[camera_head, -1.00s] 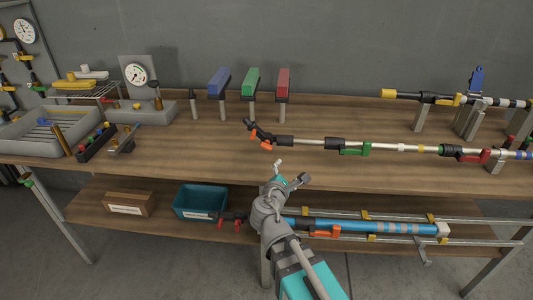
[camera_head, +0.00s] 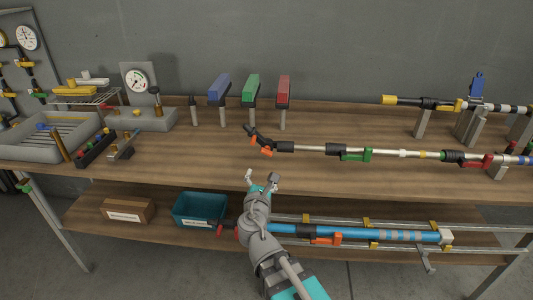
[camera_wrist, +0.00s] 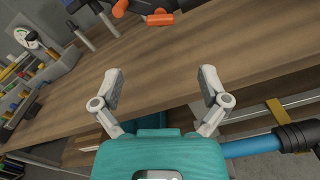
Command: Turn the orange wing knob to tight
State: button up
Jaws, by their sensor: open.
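Orange wing-like pieces (camera_head: 263,146) sit near the black left end of the upper silver pole (camera_head: 312,149) on the bench. In the wrist view an orange piece (camera_wrist: 160,18) shows at the top, beyond my fingers. Another orange piece (camera_head: 325,240) is on the blue pole (camera_head: 390,235) on the lower shelf. I cannot tell which is the wing knob, and no tight mark is readable. My gripper (camera_head: 260,180) is open and empty, in front of the bench edge, below and apart from the upper pole's left end. It also shows in the wrist view (camera_wrist: 162,76), fingers spread.
Blue, green and red blocks on posts (camera_head: 251,86) stand behind. A teal bin (camera_head: 200,209) and a cardboard box (camera_head: 128,210) are on the lower shelf. A gauge unit (camera_head: 139,82) stands at back left.

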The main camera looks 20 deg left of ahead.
aim_at(266, 154)
jog(key=x, duration=1.3)
jog(key=shift+d, duration=0.1)
jog(key=c, duration=1.2)
jog(key=shift+o, duration=0.2)
jog(key=shift+m, duration=0.4)
jog(key=m, duration=1.2)
